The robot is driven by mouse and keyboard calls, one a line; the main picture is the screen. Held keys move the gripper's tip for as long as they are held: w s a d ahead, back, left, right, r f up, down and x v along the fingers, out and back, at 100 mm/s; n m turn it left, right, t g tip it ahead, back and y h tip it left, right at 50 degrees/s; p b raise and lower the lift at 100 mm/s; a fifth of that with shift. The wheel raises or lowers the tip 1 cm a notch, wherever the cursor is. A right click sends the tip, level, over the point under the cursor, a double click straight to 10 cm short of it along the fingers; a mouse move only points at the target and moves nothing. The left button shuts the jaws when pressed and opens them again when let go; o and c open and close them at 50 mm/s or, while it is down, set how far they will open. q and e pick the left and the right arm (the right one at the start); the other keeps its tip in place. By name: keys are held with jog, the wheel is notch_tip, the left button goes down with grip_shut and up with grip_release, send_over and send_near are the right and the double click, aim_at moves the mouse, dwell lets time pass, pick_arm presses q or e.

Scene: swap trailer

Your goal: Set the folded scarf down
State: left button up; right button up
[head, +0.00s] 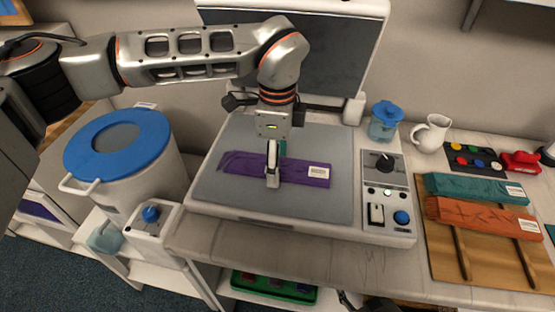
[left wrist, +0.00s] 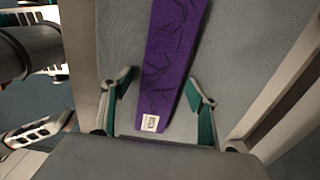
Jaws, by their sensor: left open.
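The folded purple scarf (head: 235,165) lies flat, lengthwise left to right, on the grey pad (head: 325,145) of the press. It has a white label at its right end. My left gripper (head: 273,178) is over the scarf's middle, pointing down. In the left wrist view the purple scarf (left wrist: 172,60) runs between the two teal-padded fingers of my left gripper (left wrist: 162,88), with a gap on each side. The gripper is open. Its near finger hides part of the scarf in the head view. A small part of my right gripper (head: 346,300) seems to show at the bottom edge.
The press has a raised dark lid (head: 340,55) behind and a control panel (head: 388,190) at right. A teal scarf (head: 470,187) and an orange scarf (head: 480,215) lie on a wooden rack (head: 440,262). A blue-lidded bin (head: 150,185) stands left. A white pitcher (head: 432,133) stands at back right.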

pick_arm(q)
jog(key=shift+r, duration=0.1)
notch_tip(320, 180, up, 12)
dwell(0.5)
dwell(0.4)
